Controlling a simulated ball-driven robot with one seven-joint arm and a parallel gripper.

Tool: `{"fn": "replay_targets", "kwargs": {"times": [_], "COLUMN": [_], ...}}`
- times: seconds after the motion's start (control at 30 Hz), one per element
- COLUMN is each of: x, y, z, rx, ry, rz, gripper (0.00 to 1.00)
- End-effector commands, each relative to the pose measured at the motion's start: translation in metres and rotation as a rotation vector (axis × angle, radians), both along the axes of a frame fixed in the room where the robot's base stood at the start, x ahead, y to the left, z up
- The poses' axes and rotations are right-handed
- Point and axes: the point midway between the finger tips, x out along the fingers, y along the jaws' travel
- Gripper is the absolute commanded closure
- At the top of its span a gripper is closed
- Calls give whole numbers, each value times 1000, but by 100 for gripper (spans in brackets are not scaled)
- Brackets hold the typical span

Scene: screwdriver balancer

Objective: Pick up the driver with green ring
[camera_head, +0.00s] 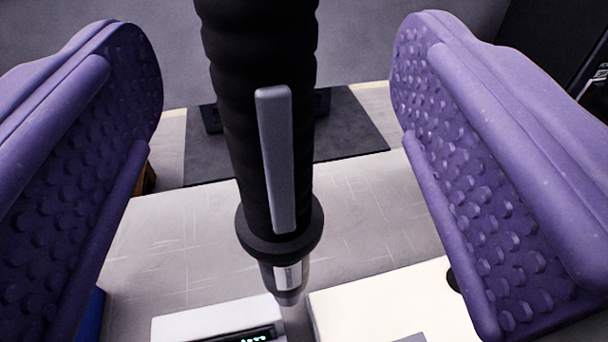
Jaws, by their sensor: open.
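A black driver (238,140) hangs upright in the middle of the view. It has a ribbed black upper body, a long grey lever on its near side, a wide black collar (282,241) and a grey metal tip below. No green ring shows on the part in view, and its top is cut off by the picture edge. My gripper (278,170) is open, with one purple studded finger to the left of the driver and the other to the right. Clear gaps show between both fingers and the driver.
Below the driver tip are a white box with a small green-lit display (215,321) and a cream-white block (370,300). A dark mat (350,130) lies farther back on the light surface. A blue thing shows partly at the lower left, behind the left finger.

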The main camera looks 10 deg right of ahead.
Motion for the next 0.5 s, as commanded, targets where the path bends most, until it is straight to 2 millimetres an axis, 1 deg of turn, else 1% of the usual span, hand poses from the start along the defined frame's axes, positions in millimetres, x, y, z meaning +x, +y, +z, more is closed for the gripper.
{"fn": "replay_targets", "kwargs": {"times": [0.33,0.4,0.5], "x": [54,63,69], "y": [-2,-3,-4], "z": [1,1,2], "rx": [2,2,2], "ry": [-1,-1,0], "rz": [-2,0,0], "gripper": [29,29,29]}}
